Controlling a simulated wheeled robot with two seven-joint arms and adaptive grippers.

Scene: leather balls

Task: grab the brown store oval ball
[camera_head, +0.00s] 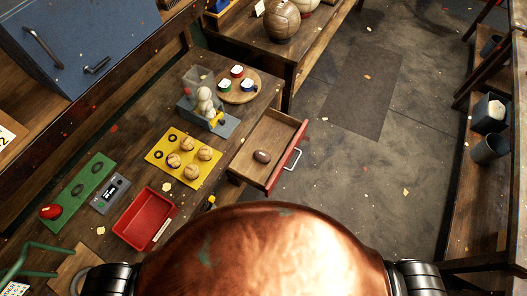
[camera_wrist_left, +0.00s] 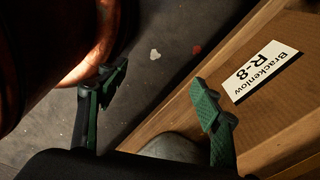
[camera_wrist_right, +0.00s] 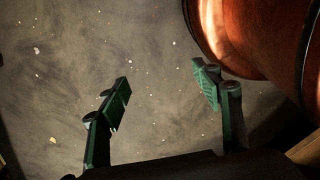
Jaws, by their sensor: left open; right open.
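A small brown oval ball (camera_head: 262,156) lies in an open wooden drawer (camera_head: 240,170) with a red front, in the head view. It touches no gripper. My left gripper (camera_wrist_left: 160,90) is open and empty in the left wrist view, beside a wooden surface with a printed label. My right gripper (camera_wrist_right: 163,82) is open and empty in the right wrist view, above bare floor. Neither gripper shows in the head view, and the ball shows in neither wrist view.
Shelves (camera_head: 480,190) stand at right.

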